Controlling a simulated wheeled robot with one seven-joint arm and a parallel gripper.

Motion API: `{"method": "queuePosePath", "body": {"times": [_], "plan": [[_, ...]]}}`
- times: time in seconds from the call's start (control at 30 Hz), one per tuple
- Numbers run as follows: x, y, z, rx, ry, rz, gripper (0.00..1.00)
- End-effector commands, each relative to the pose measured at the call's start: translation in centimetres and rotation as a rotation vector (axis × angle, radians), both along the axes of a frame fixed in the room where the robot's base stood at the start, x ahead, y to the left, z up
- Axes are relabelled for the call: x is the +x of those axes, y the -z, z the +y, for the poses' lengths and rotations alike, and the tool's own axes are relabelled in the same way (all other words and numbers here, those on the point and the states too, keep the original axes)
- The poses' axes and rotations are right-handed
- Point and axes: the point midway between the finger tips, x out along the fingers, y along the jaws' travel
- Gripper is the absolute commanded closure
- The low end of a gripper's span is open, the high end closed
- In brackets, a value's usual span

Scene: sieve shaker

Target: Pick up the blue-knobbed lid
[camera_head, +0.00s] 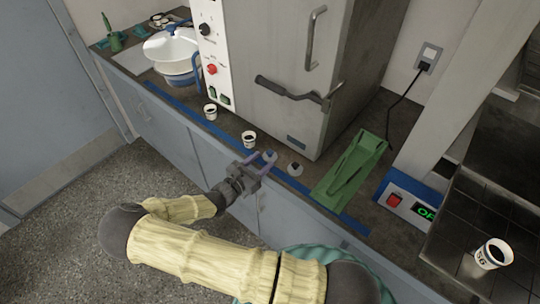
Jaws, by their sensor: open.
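My gripper (264,157) is open, with its two purple fingers reaching over the front edge of the counter. A small pale thing with a bluish top (270,155), which looks like the blue-knobbed lid, sits on the counter right at the fingertips. The finger on the right partly covers it. I cannot tell whether the fingers touch it. A second small whitish thing with a greyish top (295,169), perhaps another lid, stands just right of it. Both are too small to make out their knobs clearly.
White cups with dark contents (249,138) (210,112) stand left of my gripper. The large grey oven-like cabinet (290,90) rises behind. A green tray-like object (348,170) and a blue-white device with a lit display (408,207) lie right. Another cup (494,254) is far right.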

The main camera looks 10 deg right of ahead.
Motion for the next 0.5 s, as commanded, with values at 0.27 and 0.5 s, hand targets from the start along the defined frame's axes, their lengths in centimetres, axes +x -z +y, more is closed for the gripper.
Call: {"method": "queuePosePath", "body": {"times": [0.27, 0.5], "plan": [[2.0, -1.0, -2.6, -0.002, 0.003, 0.000, 0.55], [3.2, -0.6, -4.2, 0.000, 0.001, 0.000, 0.55]]}}
